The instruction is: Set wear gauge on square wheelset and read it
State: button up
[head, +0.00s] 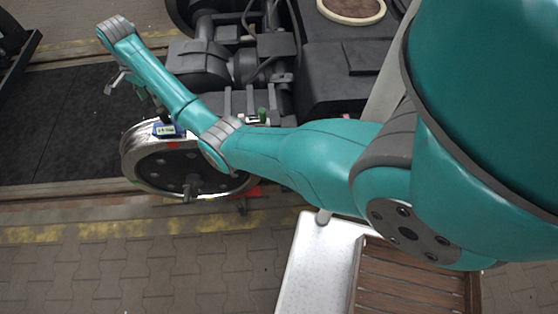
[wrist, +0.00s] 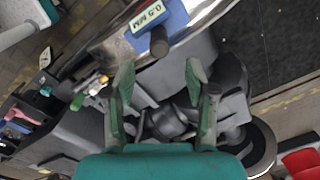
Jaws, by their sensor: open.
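The wear gauge is a blue block (head: 168,129) on the upper rim of a metal wheel (head: 160,170) in the head view. In the wrist view the gauge (wrist: 174,17) shows a pale display reading "0.5 MM" and has a dark round knob. It sits against the shiny wheel rim (wrist: 112,50). My gripper (wrist: 158,78) is open and empty, with its two green-grey fingers spread on either side below the knob. The fingers look apart from the gauge. Part of the wheel is hidden behind my arm in the head view.
Dark bogie machinery (head: 235,62) stands behind the wheel. A white tray (head: 310,265) and a brown slatted surface (head: 410,280) are at the lower right. A dark mat (head: 60,130) lies to the left. The paved floor (head: 130,275) in front is clear.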

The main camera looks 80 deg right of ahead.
jog(key=s+a+f+n+t, duration=0.1)
jog(key=s+a+f+n, duration=0.2)
jog(key=f, duration=0.4)
jog(key=s+a+f+t+h, duration=0.1)
jog(key=s+a+f, duration=0.25)
jog(key=f, duration=0.25)
jog(key=s+a+f+n+t, duration=0.1)
jog(key=s+a+f+n, duration=0.1)
jog(key=a+f, duration=0.4)
jog(key=s+a+f+n+t, duration=0.2)
jog(key=s+a+f, duration=0.15)
jog(key=s, duration=0.35)
jog(key=s+a+f+n+t, duration=0.2)
jog(key=s+a+f, duration=0.1)
jog(key=s+a, duration=0.3)
jog(key=s+a+r+n+t, duration=0.2)
jog(key=s+a+r+n, duration=0.1)
jog(key=s, duration=0.8)
jog(key=s+a+r+n+t, duration=0.2)
jog(key=s+r+n, duration=0.2)
jog(key=s+r, duration=0.6)
jog(key=s+a+r+n+t+y, duration=0.1)
jog(key=s+a+r+n+t, duration=0.2)
jog(key=s+r, duration=0.7)
notch_tip(320, 180, up, 5)
jog(key=shift+a+r+n+t, duration=0.15)
jog(key=shift+n+t, duration=0.15)
jog(key=shift+n, duration=0.2)
